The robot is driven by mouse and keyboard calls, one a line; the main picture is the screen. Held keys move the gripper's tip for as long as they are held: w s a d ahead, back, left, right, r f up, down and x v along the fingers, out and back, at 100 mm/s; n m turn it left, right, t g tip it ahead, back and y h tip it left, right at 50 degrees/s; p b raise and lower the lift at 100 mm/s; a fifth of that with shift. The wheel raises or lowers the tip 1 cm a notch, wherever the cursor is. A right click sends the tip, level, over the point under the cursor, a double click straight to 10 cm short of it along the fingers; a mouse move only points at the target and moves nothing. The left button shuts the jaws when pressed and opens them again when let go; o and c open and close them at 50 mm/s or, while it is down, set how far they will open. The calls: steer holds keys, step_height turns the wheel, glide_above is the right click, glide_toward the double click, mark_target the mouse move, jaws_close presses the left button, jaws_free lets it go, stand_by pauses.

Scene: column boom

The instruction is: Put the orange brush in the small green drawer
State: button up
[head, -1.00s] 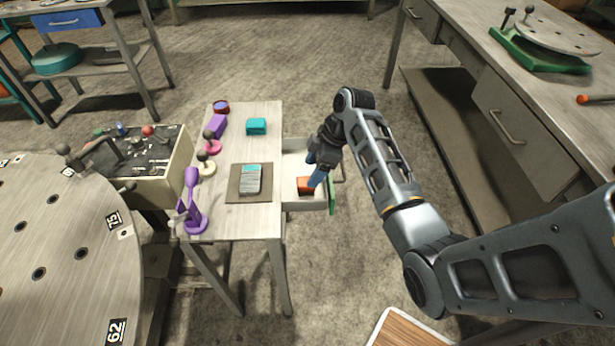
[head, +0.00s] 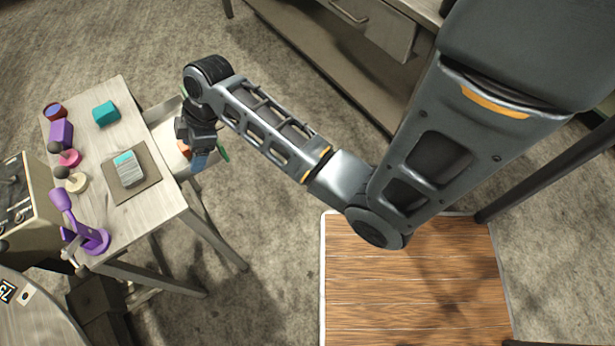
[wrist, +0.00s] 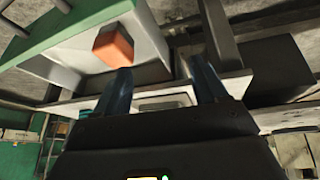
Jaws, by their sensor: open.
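The orange brush (wrist: 118,47) lies inside the pulled-out small drawer, on its pale floor; only a blocky orange body shows. In the head view the brush (head: 184,149) is mostly hidden by my gripper. The small drawer has a green front (wrist: 75,25), pale inner walls, and stands open from the side of the small table; its green front (head: 223,153) also shows in the head view. My gripper (wrist: 162,80) is open with nothing between its blue fingers, and the brush is apart from them. In the head view my gripper (head: 199,162) is over the drawer.
The small table (head: 165,200) holds a grey mat (head: 145,180) with a grey and teal block, a teal box (head: 106,113), and purple items along its far left side. A wooden-topped surface (head: 410,290) is at the lower right. Open floor lies between.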

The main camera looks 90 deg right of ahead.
steer(key=s+a+m+t+h, duration=0.3)
steer(key=s+a+m+t, duration=0.1)
steer(key=s+a, duration=0.95)
steer(key=s+a+r+t, duration=0.2)
steer(key=s+r, duration=0.4)
steer(key=r, duration=0.4)
steer(key=s+a+r+m+t+y, duration=0.1)
steer(key=s+a+r+t, duration=0.2)
steer(key=s+r, duration=0.4)
step_height(320, 180, up, 3)
steer(key=shift+f+t+y, duration=0.1)
steer(key=shift+t+y, duration=0.2)
steer(key=shift+t, duration=0.2)
